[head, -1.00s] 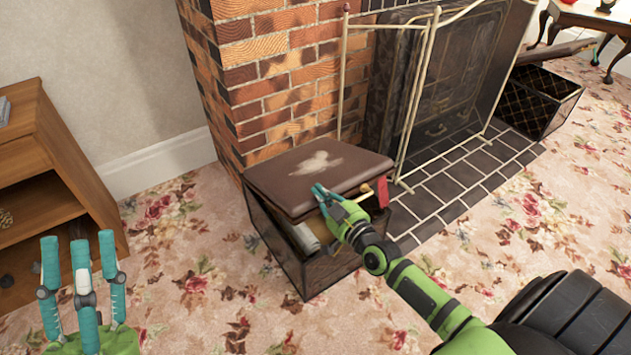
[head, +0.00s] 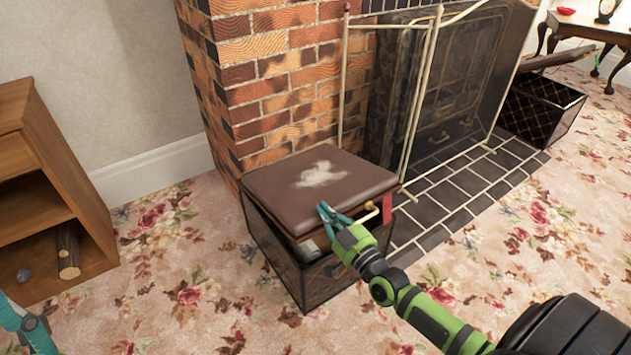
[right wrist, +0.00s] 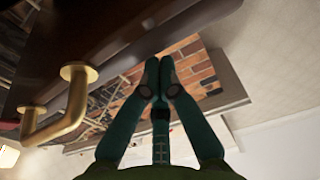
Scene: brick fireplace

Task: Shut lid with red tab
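The brown padded lid (head: 320,181) with a red tab (head: 387,208) at its right front corner lies nearly level on the dark box (head: 295,272). A narrow gap shows under its front edge, with a pale roll (head: 308,250) inside. A gold handle (head: 372,212) is on the lid's front; it also shows in the right wrist view (right wrist: 62,115). My right gripper (head: 325,209) is at the lid's front edge, left of the handle. In the right wrist view its fingertips (right wrist: 159,66) are together with nothing between them. Only part of my left gripper (head: 28,328) shows, at the lower left edge.
A brick chimney (head: 275,80) stands right behind the box. A metal fire screen (head: 425,105) stands close to its right. A wooden shelf (head: 40,190) is at the left. Another open box (head: 540,108) is at the far right. Flowered carpet in front is free.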

